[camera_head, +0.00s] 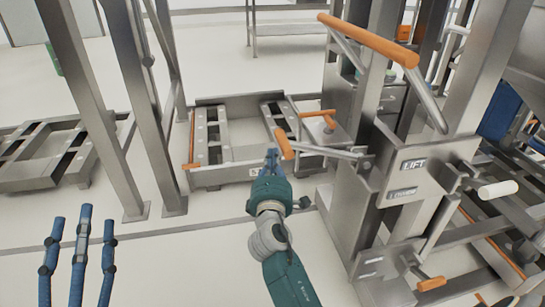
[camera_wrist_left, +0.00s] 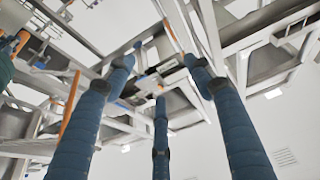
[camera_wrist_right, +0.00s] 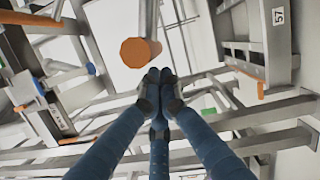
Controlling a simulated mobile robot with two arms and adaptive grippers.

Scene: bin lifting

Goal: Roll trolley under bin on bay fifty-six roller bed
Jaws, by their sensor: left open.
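The steel trolley (camera_head: 425,187) with a LIFT plate stands at the right of the head view. It has an orange push bar (camera_head: 372,40) on top and a lever with an orange grip (camera_head: 284,143) at its left. My right gripper (camera_head: 272,154) is just below that grip; its three fingertips meet in the right wrist view (camera_wrist_right: 162,78), with nothing visible between them. An orange knob end (camera_wrist_right: 140,52) shows just beyond them. My left gripper (camera_head: 82,220) is open and empty over the floor at lower left. A low steel bed (camera_head: 230,176) with orange edges lies behind; I cannot make out a bin on it.
Steel posts (camera_head: 130,110) rise at the left, beside another low frame (camera_head: 30,184). A plate reading 57 (camera_wrist_right: 278,17) shows in the right wrist view. A white-gripped crank (camera_head: 497,190) and an orange pedal (camera_head: 431,284) project from the trolley. Floor between the grippers is clear.

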